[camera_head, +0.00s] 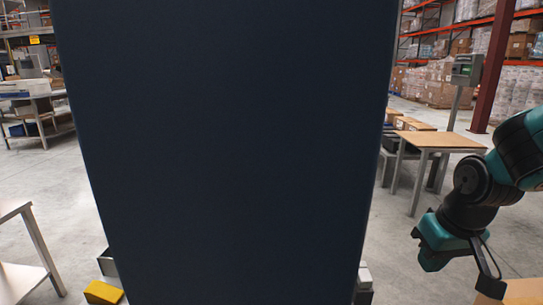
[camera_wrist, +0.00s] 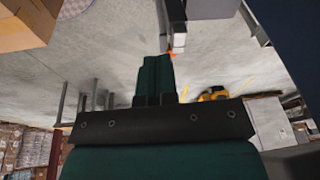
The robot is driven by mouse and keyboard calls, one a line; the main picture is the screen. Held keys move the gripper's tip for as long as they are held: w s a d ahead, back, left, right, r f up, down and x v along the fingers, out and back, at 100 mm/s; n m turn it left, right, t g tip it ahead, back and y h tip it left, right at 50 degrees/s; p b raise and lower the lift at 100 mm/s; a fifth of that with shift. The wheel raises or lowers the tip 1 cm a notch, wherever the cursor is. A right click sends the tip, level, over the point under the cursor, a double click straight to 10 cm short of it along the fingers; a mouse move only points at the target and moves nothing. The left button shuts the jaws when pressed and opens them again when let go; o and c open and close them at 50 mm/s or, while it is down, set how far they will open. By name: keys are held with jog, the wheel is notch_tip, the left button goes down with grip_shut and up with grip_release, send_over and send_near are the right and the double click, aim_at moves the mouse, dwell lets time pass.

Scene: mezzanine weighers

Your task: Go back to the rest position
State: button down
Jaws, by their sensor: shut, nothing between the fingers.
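My gripper (camera_wrist: 165,62) shows in the wrist view with its teal fingers side by side and closed, nothing visible between them. In the head view my teal and black arm comes in from the right edge, bent downward, with my gripper (camera_head: 432,255) low at the right. It hangs over open floor in that picture, left of a light brown surface (camera_head: 525,292) in the bottom right corner. I cannot tell how far apart they are.
A large dark blue surface blocks the middle of the head view. A wood-topped table (camera_head: 440,140) stands at right, near a post-mounted display (camera_head: 466,70). A metal table (camera_head: 18,240) is at left. A yellow object (camera_head: 103,292) is low left. A cardboard box (camera_wrist: 30,25) shows in the wrist view.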

jog(key=s+d+m+h, duration=0.1)
jog(key=s+d, duration=0.1)
jog(key=s, duration=0.5)
jog(key=s+a+r+n+g+y, duration=0.1)
jog(key=s+a+r+n, duration=0.15)
jog(key=a, duration=0.25)
jog(key=s+a+r+n+g+y, duration=0.1)
jog(key=s+a+r+n+y, duration=0.15)
jog(key=a, duration=0.25)
jog(key=s+a+r+n+y, duration=0.1)
jog(key=s+a+r, duration=0.1)
jog(key=s+a, duration=0.25)
notch_tip(320, 180, up, 14)
jog(key=p, duration=1.3)
jog(key=shift+a+f+n+g+p, duration=0.25)
jog(key=shift+a+n+g+p, duration=0.05)
jog(key=shift+a+n, duration=0.1)
